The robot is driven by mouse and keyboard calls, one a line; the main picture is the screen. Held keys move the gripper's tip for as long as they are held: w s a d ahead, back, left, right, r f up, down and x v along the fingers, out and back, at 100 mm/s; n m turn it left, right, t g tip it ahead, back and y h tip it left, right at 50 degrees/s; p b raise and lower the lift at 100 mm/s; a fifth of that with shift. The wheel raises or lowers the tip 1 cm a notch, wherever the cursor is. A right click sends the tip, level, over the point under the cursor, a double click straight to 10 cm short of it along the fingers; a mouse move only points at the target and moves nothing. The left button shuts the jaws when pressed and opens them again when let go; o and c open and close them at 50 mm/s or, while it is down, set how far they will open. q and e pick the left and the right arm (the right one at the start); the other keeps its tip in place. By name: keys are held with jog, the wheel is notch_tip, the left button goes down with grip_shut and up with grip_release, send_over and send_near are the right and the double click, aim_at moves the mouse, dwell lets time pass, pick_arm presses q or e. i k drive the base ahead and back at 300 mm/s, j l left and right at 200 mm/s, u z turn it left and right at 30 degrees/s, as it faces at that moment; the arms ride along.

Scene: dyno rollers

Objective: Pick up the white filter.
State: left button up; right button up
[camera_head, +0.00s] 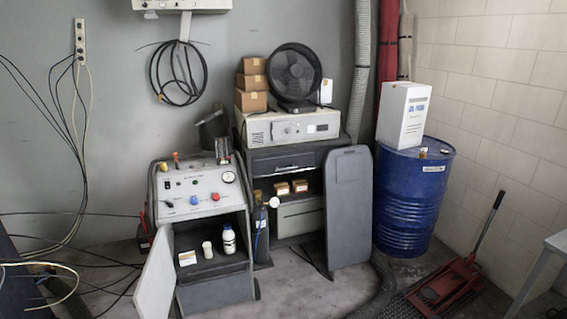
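A small white cylinder with a wider top (207,249) stands upright on the open shelf of the grey control cart; it may be the white filter, but it is too small to be sure. A white bottle with a label (229,239) stands just to its right. A small white and tan box (187,258) sits to its left. Neither of my grippers is in view.
The grey control cart (198,190) has its door (156,275) swung open at the left of the shelf. A dark gas cylinder (261,235) stands to its right. A blue drum (408,205) and a red floor jack (445,287) are further right. Cables lie on the left floor.

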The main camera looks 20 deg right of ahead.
aim_at(207, 246)
jog(key=i+l, duration=0.4)
jog(key=i+l+u, duration=0.15)
jog(key=i+l, duration=0.6)
jog(key=l, duration=0.2)
jog(key=i+l+u, duration=0.15)
jog(key=i+l, duration=0.6)
jog(key=l, duration=0.3)
jog(key=j+u, duration=0.05)
